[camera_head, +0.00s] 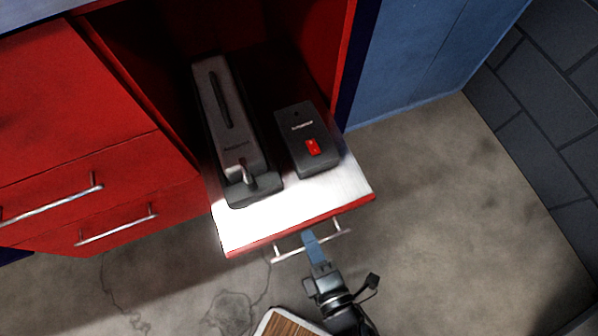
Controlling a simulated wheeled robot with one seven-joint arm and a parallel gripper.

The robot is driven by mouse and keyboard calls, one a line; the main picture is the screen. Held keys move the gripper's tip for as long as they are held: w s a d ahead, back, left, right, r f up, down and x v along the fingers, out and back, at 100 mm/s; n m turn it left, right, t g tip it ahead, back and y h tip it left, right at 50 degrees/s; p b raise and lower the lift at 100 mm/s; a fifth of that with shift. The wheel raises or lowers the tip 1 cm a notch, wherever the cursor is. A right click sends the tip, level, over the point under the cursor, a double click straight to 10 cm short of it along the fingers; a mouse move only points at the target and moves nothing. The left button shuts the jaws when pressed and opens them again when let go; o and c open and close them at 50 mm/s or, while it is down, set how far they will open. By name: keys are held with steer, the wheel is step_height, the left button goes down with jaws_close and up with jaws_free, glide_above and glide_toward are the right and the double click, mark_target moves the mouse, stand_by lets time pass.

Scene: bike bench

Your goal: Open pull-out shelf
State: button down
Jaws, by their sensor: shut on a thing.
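The pull-out shelf (285,215) is a pale metal board with a red front edge. It stands partly out of the open red cabinet bay. A silver bar handle (290,253) runs along its front. My gripper (311,240) comes from below in the picture and is shut on the handle, right of its middle. The gripper's blue finger covers part of the bar. The rear of the shelf is hidden in the dark bay and behind the things on it.
A tall grey device (228,125) and a black box with a red switch (304,140) stand on the shelf. Red drawers (70,160) with bar handles are at left, a blue panel (405,60) at right. A wood-topped object (287,325) is at the bottom. Floor at right is clear.

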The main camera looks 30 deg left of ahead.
steer(key=f+v, duration=0.1)
steer(key=v, duration=0.6)
steer(key=shift+s+d+f, duration=0.2)
steer(key=shift+d, duration=0.1)
steer(key=c, duration=1.3)
jaws_free()
steer(key=shift+c, duration=0.2)
steer(key=p+v, duration=0.1)
steer(key=v, duration=0.6)
steer(key=shift+s+d+r, duration=0.15)
steer(key=shift+s+d, duration=0.05)
steer(key=shift+d, duration=0.1)
